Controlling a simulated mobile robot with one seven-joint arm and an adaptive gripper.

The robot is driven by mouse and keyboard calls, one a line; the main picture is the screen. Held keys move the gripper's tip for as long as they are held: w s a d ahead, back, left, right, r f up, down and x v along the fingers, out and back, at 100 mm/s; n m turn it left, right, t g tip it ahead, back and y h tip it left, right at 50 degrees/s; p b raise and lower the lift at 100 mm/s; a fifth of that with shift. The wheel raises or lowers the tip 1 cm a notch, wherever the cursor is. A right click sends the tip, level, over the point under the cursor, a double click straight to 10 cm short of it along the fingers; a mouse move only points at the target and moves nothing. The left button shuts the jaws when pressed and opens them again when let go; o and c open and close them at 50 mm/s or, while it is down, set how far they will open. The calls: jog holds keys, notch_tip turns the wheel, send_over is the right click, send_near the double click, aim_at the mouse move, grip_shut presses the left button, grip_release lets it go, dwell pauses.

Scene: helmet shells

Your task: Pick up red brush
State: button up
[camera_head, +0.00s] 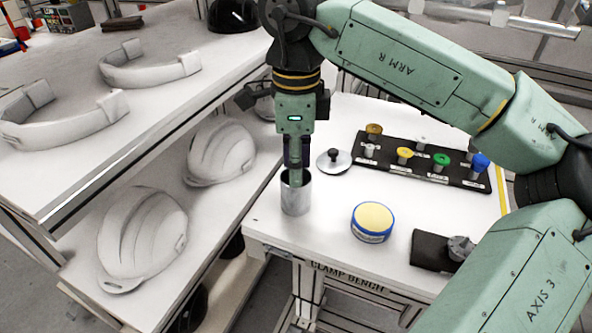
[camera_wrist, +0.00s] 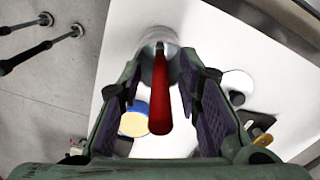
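The red brush (camera_wrist: 160,95) shows in the wrist view as a red handle rising from a metal cup (camera_wrist: 157,42). The cup (camera_head: 296,197) stands near the left corner of the white bench in the head view, where I cannot make out the brush behind my fingers. My gripper (camera_head: 295,176) points down at the mouth of the cup. In the wrist view my gripper (camera_wrist: 163,75) is open, with one finger on each side of the red handle and a visible gap on both sides. The brush's lower end is hidden in the cup.
A round metal lid (camera_head: 334,161) lies beside the cup. A blue tin with a yellow top (camera_head: 372,221) stands to the right. A black rack (camera_head: 425,158) holds several coloured-topped pieces. White helmet shells (camera_head: 143,238) sit on the shelf at left.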

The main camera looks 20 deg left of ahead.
grip_shut()
jog(key=shift+r, duration=0.1)
notch_tip(320, 180, up, 18)
jog(key=p, duration=0.3)
jog(key=shift+p, duration=0.4)
